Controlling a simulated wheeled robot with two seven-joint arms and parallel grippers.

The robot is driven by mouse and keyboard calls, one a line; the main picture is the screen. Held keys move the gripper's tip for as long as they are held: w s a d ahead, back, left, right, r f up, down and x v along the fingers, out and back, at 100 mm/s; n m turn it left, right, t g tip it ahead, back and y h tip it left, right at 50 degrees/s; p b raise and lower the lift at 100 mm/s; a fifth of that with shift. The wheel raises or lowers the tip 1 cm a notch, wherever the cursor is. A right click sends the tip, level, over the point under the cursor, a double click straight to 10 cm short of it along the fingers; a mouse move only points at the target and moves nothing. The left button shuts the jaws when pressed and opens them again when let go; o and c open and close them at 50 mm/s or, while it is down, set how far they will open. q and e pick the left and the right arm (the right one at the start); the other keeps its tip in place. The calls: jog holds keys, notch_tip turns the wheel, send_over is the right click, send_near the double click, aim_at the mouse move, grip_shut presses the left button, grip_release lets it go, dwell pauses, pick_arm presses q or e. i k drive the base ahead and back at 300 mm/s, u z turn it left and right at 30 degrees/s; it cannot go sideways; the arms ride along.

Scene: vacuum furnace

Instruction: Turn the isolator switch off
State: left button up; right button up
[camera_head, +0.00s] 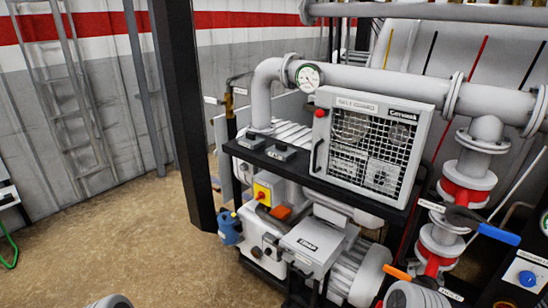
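A yellow plate with a red rotary knob (262,195), which looks like the isolator switch, is on a grey box on the left side of the pump unit. Its label is too small to read, and I cannot tell the knob's position for sure. Neither of my grippers shows in the head view. A rounded grey part at the bottom edge, left of centre, may be a piece of my arm; no fingers show on it.
A black post (182,110) stands left of the pump unit. A belt guard (372,145) sits above the switch. A blue socket (229,227) and an orange part (280,212) are close to it. Valves with orange and blue handles (498,234) stand right. Floor (90,250) at left is mostly clear.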

aim_at(261, 195)
jog(key=u, duration=0.65)
jog(key=i, duration=0.9)
jog(key=u, duration=0.2)
